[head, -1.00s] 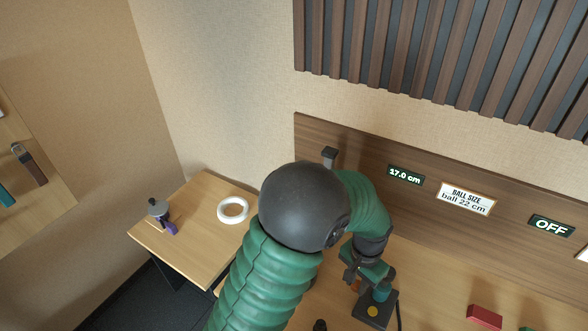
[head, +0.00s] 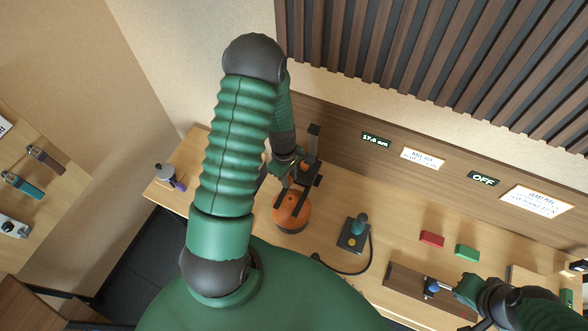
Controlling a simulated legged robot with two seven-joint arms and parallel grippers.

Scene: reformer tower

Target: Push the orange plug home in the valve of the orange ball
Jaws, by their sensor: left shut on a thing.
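The orange ball (head: 289,216) sits on the wooden bench in the head view, in front of a dark upright stand (head: 313,150). My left gripper (head: 288,190) points down at the top of the ball, its dark fingers close together at the valve area. It is shut on the orange plug, which is too small and covered to make out. I cannot tell how deep the plug sits in the valve. My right gripper (head: 447,288) is low at the right, beside a blue knob (head: 431,287) on a brown board; its jaws are unclear.
A black pump (head: 352,236) with a green handle and hose stands right of the ball. A red block (head: 431,239) and a green block (head: 467,252) lie farther right. The back panel has a 17.0 cm display (head: 376,139) and an OFF display (head: 483,179).

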